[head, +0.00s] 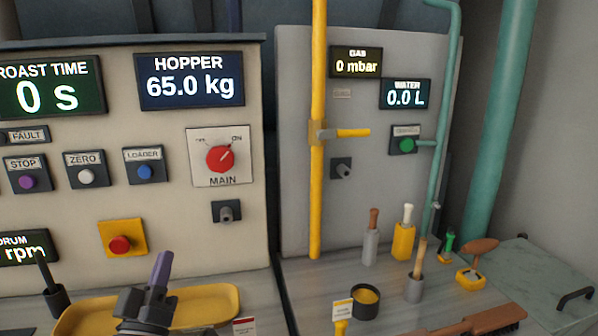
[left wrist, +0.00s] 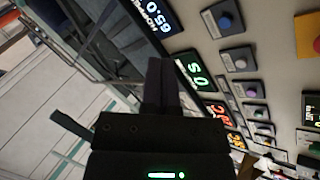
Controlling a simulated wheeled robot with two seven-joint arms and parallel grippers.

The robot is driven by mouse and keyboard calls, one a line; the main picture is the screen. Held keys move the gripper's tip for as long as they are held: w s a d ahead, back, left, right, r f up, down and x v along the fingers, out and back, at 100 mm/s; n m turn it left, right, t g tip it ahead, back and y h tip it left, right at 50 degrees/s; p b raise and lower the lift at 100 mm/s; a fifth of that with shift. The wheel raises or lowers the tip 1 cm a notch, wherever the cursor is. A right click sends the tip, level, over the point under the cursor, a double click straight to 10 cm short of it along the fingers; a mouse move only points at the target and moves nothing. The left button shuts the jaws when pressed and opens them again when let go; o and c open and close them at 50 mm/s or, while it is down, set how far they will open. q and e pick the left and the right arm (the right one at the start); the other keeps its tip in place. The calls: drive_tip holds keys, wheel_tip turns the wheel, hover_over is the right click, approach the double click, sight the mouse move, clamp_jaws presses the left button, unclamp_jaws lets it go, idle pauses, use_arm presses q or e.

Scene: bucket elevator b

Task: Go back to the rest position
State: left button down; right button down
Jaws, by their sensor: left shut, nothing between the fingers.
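My left gripper (head: 161,268) is in the lower left of the head view, in front of the cream control panel (head: 100,200) and above a yellow tray (head: 212,297). Its dark fingers are together and hold nothing. In the left wrist view my left gripper (left wrist: 163,72) also shows shut, with the panel's buttons and displays to its right. My right gripper is in neither view.
The red MAIN switch (head: 220,158) and red emergency button (head: 121,244) are on the panel. To the right stand a yellow pipe (head: 318,190), a black cup (head: 365,301) and several handled tools on the counter. A green pipe (head: 500,110) rises at far right.

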use_arm(q)
drive_tip(key=s+d+f+m+g+h, duration=0.2)
drive_tip(key=s+d+f+m+g, duration=0.35)
drive_tip(key=f, duration=0.35)
drive_tip(key=s+d+f+m+g+h, duration=0.2)
drive_tip(key=s+d+f+m+g, duration=0.2)
drive_tip(key=s+f+g, duration=0.4)
drive_tip(key=s+a+f+g+y, duration=0.2)
drive_tip(key=s+f+g, duration=0.2)
drive_tip(key=s, duration=0.3)
drive_tip(key=s+a+f+g+y, duration=0.3)
drive_tip(key=s+f+g, duration=0.1)
drive_tip(key=s, duration=0.3)
wheel_tip(320, 180, down, 18)
drive_tip(key=s+g, duration=0.1)
drive_tip(key=s, duration=0.2)
drive_tip(key=s+a+f+g, duration=0.1)
drive_tip(key=s+a+f, duration=0.1)
drive_tip(key=s+f, duration=0.8)
drive_tip(key=shift+s+a, duration=0.35)
drive_tip(key=shift+s, duration=0.85)
